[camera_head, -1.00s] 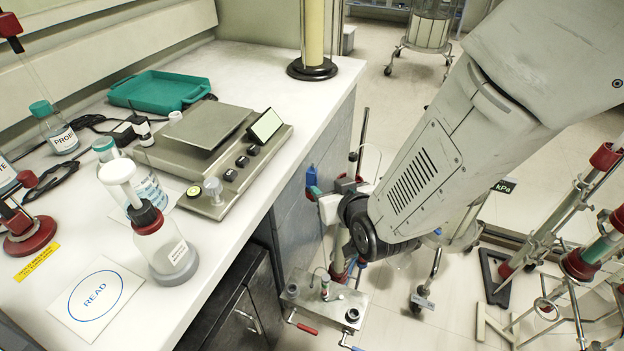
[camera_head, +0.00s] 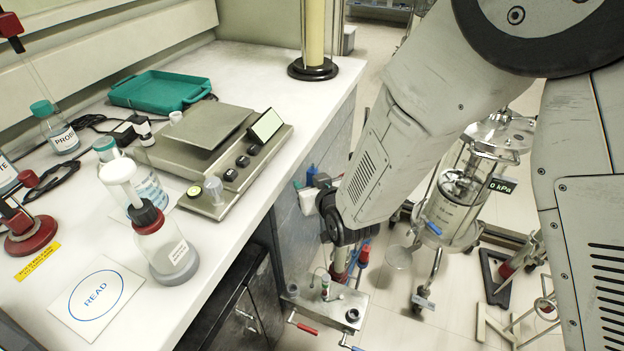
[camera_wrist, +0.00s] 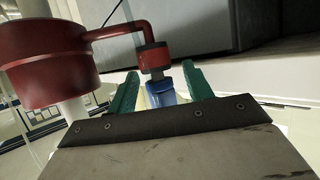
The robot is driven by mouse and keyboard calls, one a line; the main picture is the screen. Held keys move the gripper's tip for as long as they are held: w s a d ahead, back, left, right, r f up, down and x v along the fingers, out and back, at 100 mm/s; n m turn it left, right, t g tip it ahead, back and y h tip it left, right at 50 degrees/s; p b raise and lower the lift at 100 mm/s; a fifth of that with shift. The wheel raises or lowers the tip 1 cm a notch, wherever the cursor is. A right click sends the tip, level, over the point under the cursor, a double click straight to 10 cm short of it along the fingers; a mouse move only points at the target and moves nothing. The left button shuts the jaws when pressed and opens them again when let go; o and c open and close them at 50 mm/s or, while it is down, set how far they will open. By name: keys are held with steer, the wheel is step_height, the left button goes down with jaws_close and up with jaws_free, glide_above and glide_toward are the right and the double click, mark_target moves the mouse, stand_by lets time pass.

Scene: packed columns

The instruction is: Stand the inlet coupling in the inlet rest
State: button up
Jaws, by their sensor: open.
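In the wrist view my gripper (camera_wrist: 159,76) is open, with its two green fingers spread either side of a blue piece (camera_wrist: 163,93), which may be the inlet coupling. I cannot tell whether they touch it. The blue piece meets a red collar (camera_wrist: 153,57) at the end of a bent red arm. That arm comes from a large red cup-shaped body (camera_wrist: 45,62). In the head view my gripper (camera_head: 304,184) is beside the bench's side, mostly hidden by my arm, with a blue part (camera_head: 311,174) showing by it. I cannot identify the inlet rest.
The bench (camera_head: 225,262) on the left carries a balance (camera_head: 203,142), a green tray (camera_head: 160,91) and bottles. A steel plate (camera_head: 340,305) with fittings stands low below my wrist. A wheeled glass column (camera_head: 455,200) and a tripod foot (camera_head: 497,279) stand on the floor at right.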

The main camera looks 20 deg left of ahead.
steer(key=c, duration=1)
steer(key=shift+r, duration=0.15)
